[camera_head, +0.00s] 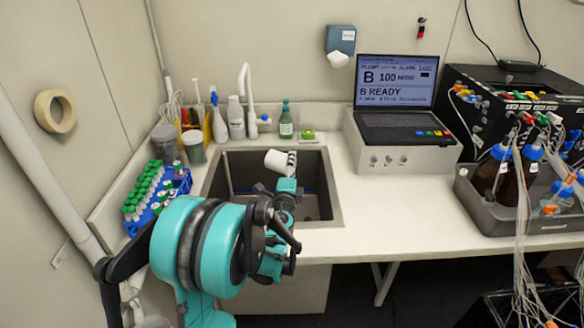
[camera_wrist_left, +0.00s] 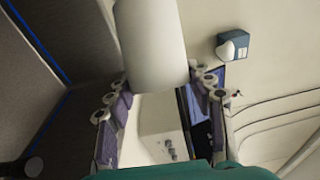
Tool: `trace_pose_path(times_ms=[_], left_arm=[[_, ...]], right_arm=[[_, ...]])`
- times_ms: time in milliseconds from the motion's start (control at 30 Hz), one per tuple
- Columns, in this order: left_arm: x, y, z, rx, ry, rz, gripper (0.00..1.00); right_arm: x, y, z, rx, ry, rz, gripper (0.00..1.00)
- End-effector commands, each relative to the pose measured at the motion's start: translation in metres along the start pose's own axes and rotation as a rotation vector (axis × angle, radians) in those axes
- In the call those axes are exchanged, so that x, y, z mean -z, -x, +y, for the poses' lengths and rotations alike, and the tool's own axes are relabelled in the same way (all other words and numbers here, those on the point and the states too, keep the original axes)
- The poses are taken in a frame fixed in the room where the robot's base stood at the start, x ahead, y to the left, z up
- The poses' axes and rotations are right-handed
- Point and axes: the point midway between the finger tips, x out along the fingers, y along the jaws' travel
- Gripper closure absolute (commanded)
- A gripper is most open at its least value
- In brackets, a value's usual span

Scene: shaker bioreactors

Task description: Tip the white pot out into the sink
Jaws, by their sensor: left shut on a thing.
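The white pot (camera_head: 276,161) is tilted well over onto its side above the back part of the sink (camera_head: 318,178). My left gripper (camera_head: 291,163) is shut on the pot, with its dark fingers at the pot's right end. In the left wrist view the pot (camera_wrist_left: 150,45) shows as a plain white cylinder between and beyond the fingers of the left gripper (camera_wrist_left: 160,112). The inside of the pot is hidden, and I cannot tell whether anything runs out. The front of the sink is partly hidden by my left arm. My right gripper is not in view.
A white tap (camera_head: 246,95), several bottles and a green-topped item (camera_head: 308,134) stand behind the sink. A blue rack (camera_head: 160,205) of green-capped tubes is at its left. The laptop unit (camera_head: 400,145) stands right; the counter (camera_head: 385,205) before it is clear.

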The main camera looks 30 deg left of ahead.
Motion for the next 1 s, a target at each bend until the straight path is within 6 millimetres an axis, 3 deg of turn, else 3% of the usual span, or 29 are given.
trace_pose_path(times_ms=[1000], left_arm=[[-0.008, -0.003, -0.011, -0.099, 0.241, 0.000, 0.67]], right_arm=[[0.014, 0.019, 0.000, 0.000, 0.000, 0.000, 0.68]])
